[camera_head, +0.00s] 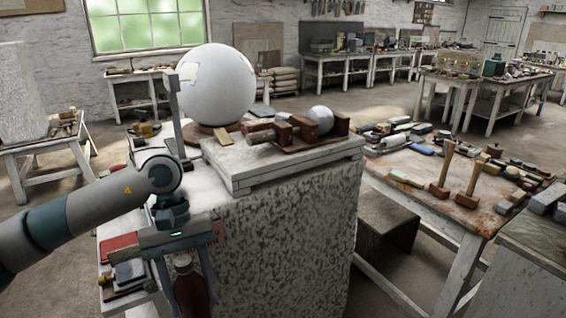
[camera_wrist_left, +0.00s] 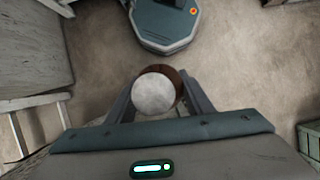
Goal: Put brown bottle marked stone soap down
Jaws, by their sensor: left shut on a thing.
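My left gripper (camera_head: 188,272) points down beside the front left of the speckled stone block. It is shut on a brown bottle (camera_head: 190,294), whose lower part runs out of the bottom of the head view. In the left wrist view, the bottle's round pale top (camera_wrist_left: 152,94) sits between the two fingers, with a bit of its brown side (camera_wrist_left: 177,80) behind it. Bare floor shows around and below the bottle there. I cannot read any marking on the bottle. My right gripper is not in view.
A low surface with a red item (camera_head: 118,243) lies left of the gripper. A cluttered worktable (camera_head: 415,180) stands right.

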